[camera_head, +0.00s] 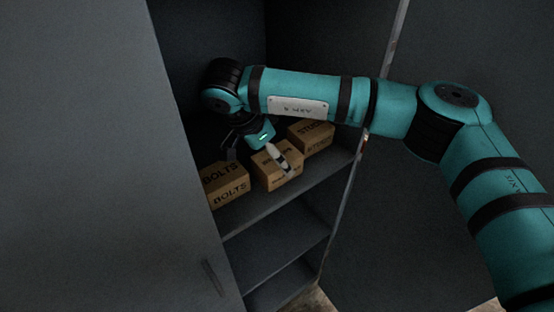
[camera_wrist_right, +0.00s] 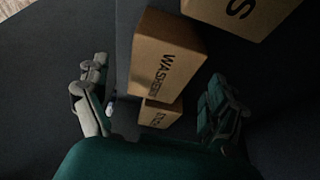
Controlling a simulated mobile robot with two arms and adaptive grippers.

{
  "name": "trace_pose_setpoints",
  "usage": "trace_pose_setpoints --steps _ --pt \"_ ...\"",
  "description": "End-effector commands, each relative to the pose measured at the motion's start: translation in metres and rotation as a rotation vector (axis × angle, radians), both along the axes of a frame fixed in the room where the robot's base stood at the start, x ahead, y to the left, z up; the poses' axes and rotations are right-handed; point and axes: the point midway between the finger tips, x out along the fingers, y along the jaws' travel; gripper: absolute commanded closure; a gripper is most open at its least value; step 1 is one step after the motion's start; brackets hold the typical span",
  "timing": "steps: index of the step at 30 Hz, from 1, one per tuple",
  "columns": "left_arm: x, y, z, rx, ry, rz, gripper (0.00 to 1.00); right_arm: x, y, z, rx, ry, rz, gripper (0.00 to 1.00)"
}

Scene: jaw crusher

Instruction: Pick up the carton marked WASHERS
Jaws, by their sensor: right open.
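The brown carton marked WASHERS (camera_wrist_right: 165,62) shows in the right wrist view, in the gap between my two fingers and beyond them. In the head view it is the middle carton (camera_head: 267,181) on the cabinet shelf, its top lettering partly hidden by my gripper. My right gripper (camera_head: 259,157) is open and empty, at the carton's top; contact cannot be told. In the right wrist view its grey fingers (camera_wrist_right: 155,103) stand apart on either side. My left gripper is not in view.
The BOLTS carton (camera_head: 228,187) stands close on the left, and the STUDS carton (camera_head: 312,137) on the right. The grey shelf (camera_head: 275,203) has a narrow bare strip in front. Cabinet doors (camera_head: 95,160) flank the opening. Lower shelves (camera_head: 280,250) look empty.

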Motion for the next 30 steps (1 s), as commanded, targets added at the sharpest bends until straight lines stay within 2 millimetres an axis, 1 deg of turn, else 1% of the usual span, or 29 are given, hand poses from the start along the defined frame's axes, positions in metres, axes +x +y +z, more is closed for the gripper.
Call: trace_pose_setpoints --steps 1,3,6,9,30 --pt "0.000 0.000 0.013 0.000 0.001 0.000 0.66 0.002 -0.004 -0.002 -0.001 0.005 -0.004 0.06" --pt "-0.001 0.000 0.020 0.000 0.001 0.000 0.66 0.005 -0.008 -0.013 -0.002 0.006 -0.002 0.06" --pt "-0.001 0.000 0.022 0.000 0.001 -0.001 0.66 0.009 -0.011 -0.026 -0.001 0.004 -0.002 0.06" --pt "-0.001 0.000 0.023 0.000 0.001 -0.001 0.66 0.010 -0.012 -0.033 0.001 0.002 0.000 0.06" --pt "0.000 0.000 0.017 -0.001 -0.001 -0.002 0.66 0.010 -0.012 -0.036 0.001 0.001 0.000 0.06"
